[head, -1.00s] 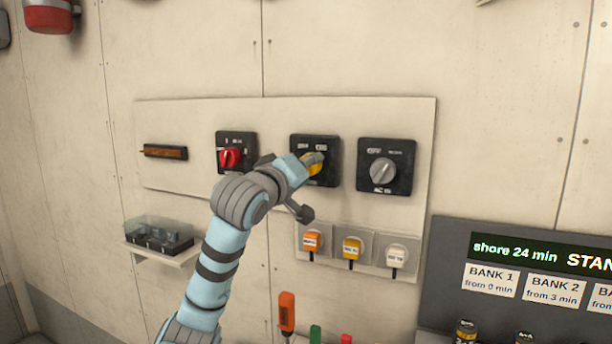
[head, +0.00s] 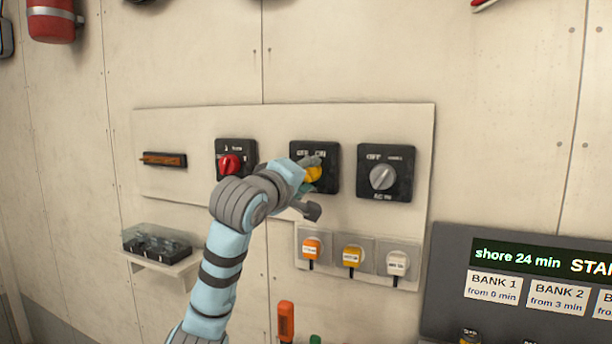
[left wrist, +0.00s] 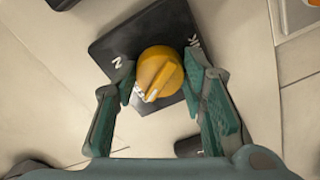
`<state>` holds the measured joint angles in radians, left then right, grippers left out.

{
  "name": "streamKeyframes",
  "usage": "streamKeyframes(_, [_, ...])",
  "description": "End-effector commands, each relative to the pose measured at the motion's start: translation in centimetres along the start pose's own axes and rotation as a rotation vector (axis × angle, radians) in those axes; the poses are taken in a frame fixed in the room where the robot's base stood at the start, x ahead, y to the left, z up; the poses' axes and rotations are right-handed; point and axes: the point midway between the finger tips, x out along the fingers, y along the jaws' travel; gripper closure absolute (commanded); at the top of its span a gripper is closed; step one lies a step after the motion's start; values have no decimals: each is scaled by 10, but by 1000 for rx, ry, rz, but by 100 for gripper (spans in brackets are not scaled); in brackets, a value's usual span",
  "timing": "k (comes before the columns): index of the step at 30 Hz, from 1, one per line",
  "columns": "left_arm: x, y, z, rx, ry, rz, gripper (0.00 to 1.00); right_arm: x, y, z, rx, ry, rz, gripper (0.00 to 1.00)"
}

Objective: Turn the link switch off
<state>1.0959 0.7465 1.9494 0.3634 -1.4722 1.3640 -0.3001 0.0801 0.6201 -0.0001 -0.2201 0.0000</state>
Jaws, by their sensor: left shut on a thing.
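The link switch is a yellow round knob (head: 314,174) on a black square plate (head: 329,184), between the red-knob and grey-knob switches. In the left wrist view the yellow knob (left wrist: 153,70) has a raised ridge, and the plate (left wrist: 118,38) shows part of the letters "NK". My left gripper (left wrist: 161,86) is shut on the knob, with one finger on each side of it. In the head view my left gripper (head: 312,186) hides part of the knob and plate, so its exact pointing is hard to tell. My right gripper is not in view.
The red-knob switch (head: 230,165) is left of it, the grey-knob switch (head: 383,177) right. Orange, yellow and white plugs (head: 352,256) sit below. A clear box (head: 157,242) stands on a small shelf at left. A display board (head: 520,285) is at lower right.

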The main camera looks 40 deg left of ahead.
Motion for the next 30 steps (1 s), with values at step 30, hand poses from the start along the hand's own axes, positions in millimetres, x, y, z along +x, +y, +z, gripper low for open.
streamKeyframes(30, [-114,0,-1,3,3,2,42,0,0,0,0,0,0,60])
